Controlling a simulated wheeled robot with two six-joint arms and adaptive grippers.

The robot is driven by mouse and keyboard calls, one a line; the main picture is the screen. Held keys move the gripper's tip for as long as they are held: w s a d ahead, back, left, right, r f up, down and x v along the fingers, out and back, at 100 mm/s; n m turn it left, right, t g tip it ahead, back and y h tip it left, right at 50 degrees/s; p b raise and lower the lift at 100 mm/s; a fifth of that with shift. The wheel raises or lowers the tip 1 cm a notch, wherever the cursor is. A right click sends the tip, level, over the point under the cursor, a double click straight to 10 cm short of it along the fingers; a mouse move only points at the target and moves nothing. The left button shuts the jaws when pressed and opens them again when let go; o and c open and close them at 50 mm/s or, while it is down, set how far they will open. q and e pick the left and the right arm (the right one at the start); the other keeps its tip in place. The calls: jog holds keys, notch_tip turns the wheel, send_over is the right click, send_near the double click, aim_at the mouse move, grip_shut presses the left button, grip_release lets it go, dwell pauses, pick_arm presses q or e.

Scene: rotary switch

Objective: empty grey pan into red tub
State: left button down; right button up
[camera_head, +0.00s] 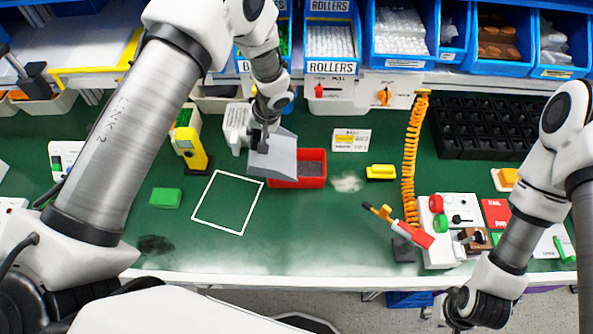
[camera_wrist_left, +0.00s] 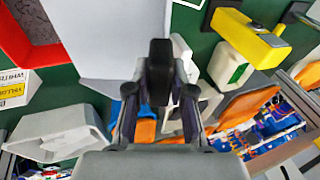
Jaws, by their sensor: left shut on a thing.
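The grey pan (camera_head: 275,160) is held in my left gripper (camera_head: 262,138) and tilts beside and partly over the left end of the red tub (camera_head: 316,183). In the left wrist view the pan (camera_wrist_left: 110,35) shows as a plain grey sheet, with the gripper (camera_wrist_left: 160,85) shut on its handle. The red tub (camera_wrist_left: 15,45) is at the upper left there, with dark grey material inside. I see no loose material on the visible face of the pan. My right gripper (camera_head: 455,308) is low at the right, mostly hidden by its wrist.
A white square outline (camera_head: 228,203) and a green block (camera_head: 166,198) lie left of the tub. A yellow tool (camera_head: 190,150) stands behind them. A yellow-handled brush (camera_head: 380,172) is to the right. A switch box (camera_head: 450,222) and orange coiled cord (camera_head: 410,150) stand further right.

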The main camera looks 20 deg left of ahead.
pick_arm(q)
jog(key=shift+f, duration=0.15)
jog(key=shift+s+a+f+t+h+b, duration=0.2)
jog(key=shift+a+f+h+b, duration=0.3)
jog(key=shift+f+h, duration=0.1)
jog(key=shift+s+a+f+t+h+b, duration=0.2)
jog(key=shift+a+f+h+b, duration=0.3)
jog(key=shift+f, duration=0.05)
jog(key=shift+a+f+h+p, duration=0.1)
jog(key=shift+a+h+p, duration=0.25)
jog(key=shift+p, duration=0.3)
jog(key=shift+a+f, duration=0.1)
jog(key=shift+f, duration=0.2)
jog(key=shift+s, duration=0.1)
jog(key=shift+r, duration=0.1)
